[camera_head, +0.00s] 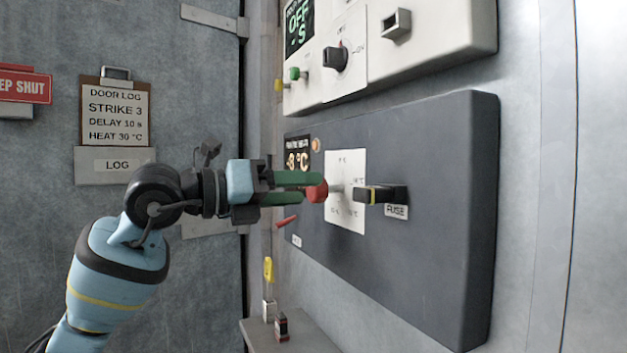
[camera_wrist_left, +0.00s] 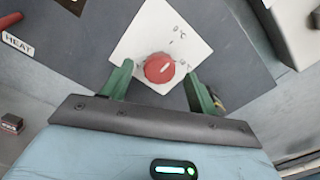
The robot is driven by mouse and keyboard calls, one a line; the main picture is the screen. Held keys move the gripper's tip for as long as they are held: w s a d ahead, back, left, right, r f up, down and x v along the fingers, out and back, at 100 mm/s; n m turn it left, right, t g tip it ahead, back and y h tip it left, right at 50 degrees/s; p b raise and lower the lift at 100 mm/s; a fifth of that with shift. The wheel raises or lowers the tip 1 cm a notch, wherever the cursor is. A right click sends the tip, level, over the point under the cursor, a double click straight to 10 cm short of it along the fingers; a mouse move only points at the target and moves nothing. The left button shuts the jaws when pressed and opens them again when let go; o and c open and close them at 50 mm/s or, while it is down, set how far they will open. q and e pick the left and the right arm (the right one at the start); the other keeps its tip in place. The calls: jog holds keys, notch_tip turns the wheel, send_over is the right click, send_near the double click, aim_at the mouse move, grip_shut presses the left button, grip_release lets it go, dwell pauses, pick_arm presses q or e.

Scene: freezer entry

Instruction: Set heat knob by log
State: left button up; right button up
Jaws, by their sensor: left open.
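The red heat knob (camera_head: 317,190) sticks out from a white dial plate (camera_head: 350,215) on the dark grey panel. It also shows in the left wrist view (camera_wrist_left: 159,68), with a white pointer mark on its face. My left gripper (camera_head: 322,188) is open, its green fingers level with the knob. In the left wrist view the fingers (camera_wrist_left: 158,88) stand to either side of the knob, with gaps showing. The log (camera_head: 116,110) hangs on the door and reads STRIKE 3, DELAY 10 s, HEAT 30 °C. My right gripper is not in view.
A black switch or fuse holder (camera_head: 382,194) sticks out right of the dial. A small red lever (camera_head: 287,222) is below left. An upper white panel (camera_head: 430,45) carries another knob. A ledge (camera_head: 300,338) holds small parts.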

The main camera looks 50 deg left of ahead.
aim_at(310, 189)
pick_arm(q)
jog(key=shift+p+x, duration=0.75)
jog(key=shift+x, duration=1.05)
jog(key=c, duration=1)
